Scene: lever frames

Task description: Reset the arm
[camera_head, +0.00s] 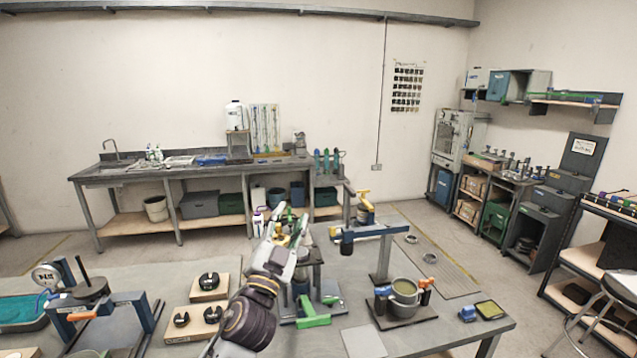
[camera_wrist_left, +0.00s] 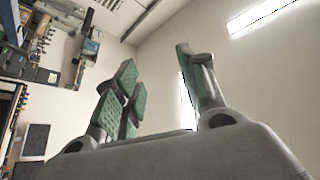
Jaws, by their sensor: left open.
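My left arm comes in from the bottom of the head view, over the workbench. Its gripper (camera_head: 284,222) points up and away, above the bench, with the far wall behind it. In the left wrist view the gripper (camera_wrist_left: 154,62) has its green-padded fingers apart, with only the wall and ceiling showing between them. It is open and empty. In the head view the arm hides part of the fixture just right of it. My right gripper is in neither view.
On the near workbench (camera_head: 366,341), a grey pot (camera_head: 404,291), a green clamp (camera_head: 314,312) and a blue-grey stand (camera_head: 383,245) are right of the arm. Wooden blocks (camera_head: 194,322) and a dial-gauge fixture (camera_head: 88,298) are left. A sink bench (camera_head: 110,174) lines the far wall.

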